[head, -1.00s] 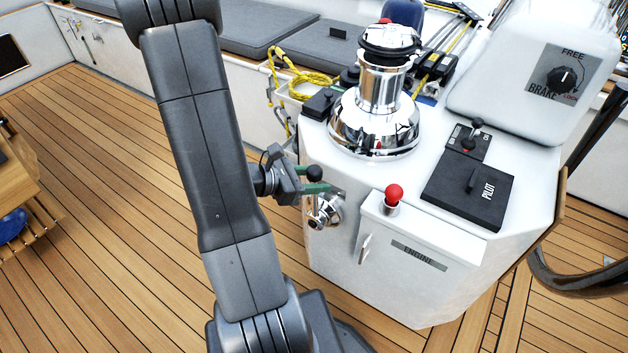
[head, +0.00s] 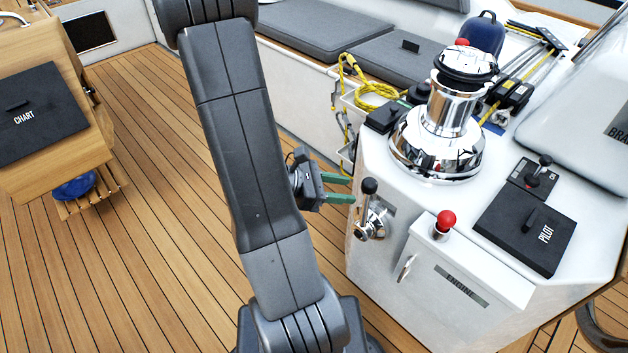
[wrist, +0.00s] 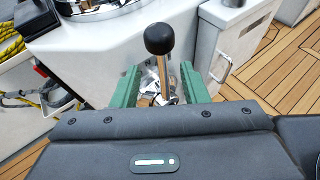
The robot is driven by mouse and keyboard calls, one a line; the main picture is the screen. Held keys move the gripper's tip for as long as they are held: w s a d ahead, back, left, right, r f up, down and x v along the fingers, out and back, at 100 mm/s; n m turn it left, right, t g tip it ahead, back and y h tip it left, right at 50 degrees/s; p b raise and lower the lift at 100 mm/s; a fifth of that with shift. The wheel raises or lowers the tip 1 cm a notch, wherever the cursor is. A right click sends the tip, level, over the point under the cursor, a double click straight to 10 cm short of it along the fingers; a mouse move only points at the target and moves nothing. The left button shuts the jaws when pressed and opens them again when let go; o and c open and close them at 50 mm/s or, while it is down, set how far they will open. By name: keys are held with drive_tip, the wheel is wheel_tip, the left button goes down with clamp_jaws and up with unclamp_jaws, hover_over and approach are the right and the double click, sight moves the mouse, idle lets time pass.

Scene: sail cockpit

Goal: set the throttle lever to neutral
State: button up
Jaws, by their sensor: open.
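The throttle lever (head: 367,200) is a chrome stalk with a black ball knob, mounted on a chrome hub on the side of the white console. In the head view it stands close to upright. My gripper (head: 353,189) is open, its two green fingers pointing at the lever from the left. In the wrist view the lever's black knob (wrist: 159,39) stands above and between the green fingers (wrist: 159,86), with its stalk running down to the hub. I see gaps between the stalk and both fingers there. The lower part of the hub is hidden by my gripper body.
A red knob (head: 446,220) stands on the engine box (head: 470,262) right of the lever. A chrome winch (head: 440,140) rises behind it. The pilot panel (head: 525,228) lies to the right. Coiled yellow rope (head: 372,88) hangs behind. Open teak deck (head: 130,210) lies left.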

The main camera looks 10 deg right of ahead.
sight(365, 193)
drive_tip(key=p+v, duration=0.1)
drive_tip(key=v, duration=0.5)
drive_tip(key=shift+a, duration=0.2)
drive_tip(key=shift+r, duration=0.1)
idle(0.3)
drive_tip(key=shift+b+x, duration=1.55)
drive_tip(key=shift+x, duration=5.1)
drive_tip(key=shift+s, duration=0.1)
drive_tip(key=shift+a, duration=0.15)
